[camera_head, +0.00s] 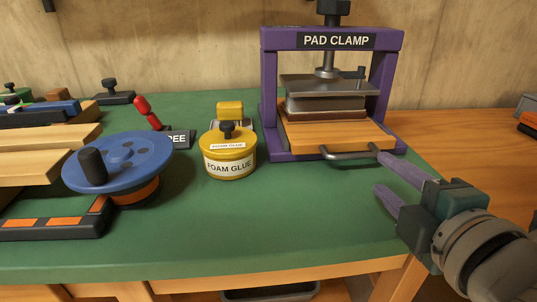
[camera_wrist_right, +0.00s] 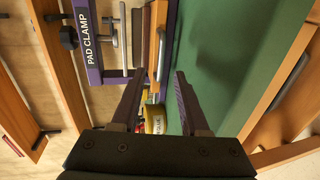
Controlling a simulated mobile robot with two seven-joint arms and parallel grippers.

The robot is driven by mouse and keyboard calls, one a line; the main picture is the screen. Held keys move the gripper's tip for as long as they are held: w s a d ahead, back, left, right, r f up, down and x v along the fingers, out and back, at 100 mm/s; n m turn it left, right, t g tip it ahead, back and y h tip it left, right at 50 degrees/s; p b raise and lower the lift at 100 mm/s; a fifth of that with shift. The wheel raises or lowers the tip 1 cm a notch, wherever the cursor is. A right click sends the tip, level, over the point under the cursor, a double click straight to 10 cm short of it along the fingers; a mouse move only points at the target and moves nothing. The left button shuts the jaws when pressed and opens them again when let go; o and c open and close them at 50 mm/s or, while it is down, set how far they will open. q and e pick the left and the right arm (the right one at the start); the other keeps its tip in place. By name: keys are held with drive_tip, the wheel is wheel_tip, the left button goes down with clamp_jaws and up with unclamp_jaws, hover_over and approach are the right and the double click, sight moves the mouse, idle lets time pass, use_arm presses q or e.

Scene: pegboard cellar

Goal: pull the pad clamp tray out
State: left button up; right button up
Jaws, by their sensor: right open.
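The pad clamp (camera_head: 335,40) is a purple frame with a screw and a metal press plate, standing at the back right of the green bench. Its wooden tray (camera_head: 350,137) sits inside the frame, with a curved metal handle (camera_head: 348,155) on its front edge. A dark pad block lies on the tray under the plate. My right gripper (camera_head: 378,170) is open and empty just in front and to the right of the handle, its upper finger near the handle's right end. In the right wrist view the open fingers (camera_wrist_right: 157,82) point toward the clamp. My left gripper is not in view.
A yellow foam glue tin (camera_head: 229,167) stands left of the clamp. A blue disc with a black knob (camera_head: 115,160) and wooden boards (camera_head: 45,145) are further left. The green bench top (camera_head: 280,225) in front of the clamp is clear.

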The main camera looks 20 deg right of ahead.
sight(359, 157)
drive_tip(key=b+x, duration=0.2)
drive_tip(key=x, duration=0.8)
drive_tip(key=shift+f, duration=0.15)
drive_tip(key=shift+c, duration=0.2)
drive_tip(key=shift+a, duration=0.1)
clamp_jaws()
idle(0.9)
